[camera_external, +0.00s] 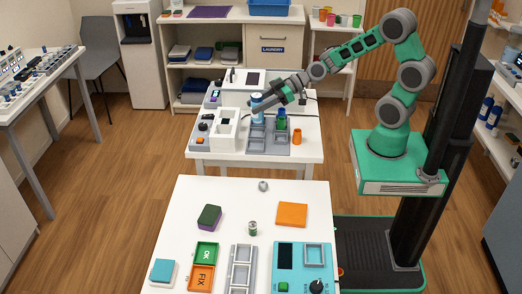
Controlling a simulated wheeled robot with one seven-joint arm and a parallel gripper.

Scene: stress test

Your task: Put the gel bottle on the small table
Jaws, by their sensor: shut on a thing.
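My gripper (262,96) is shut on a light-blue bottle (257,106), which looks like the gel bottle; no label is readable. The bottle is upright at the back left of a grey compartment tray (268,153). I cannot tell whether its bottom touches the tray, and the fingers hide part of its top. The tray is on the white middle table (308,154), which looks like the small table.
An orange container (297,136) stands right of the tray. A white box device (226,130) is left of it. A larger white table (188,190) in front holds OK and FIX trays, an orange block (292,214) and a can (252,228). Shelves stand behind.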

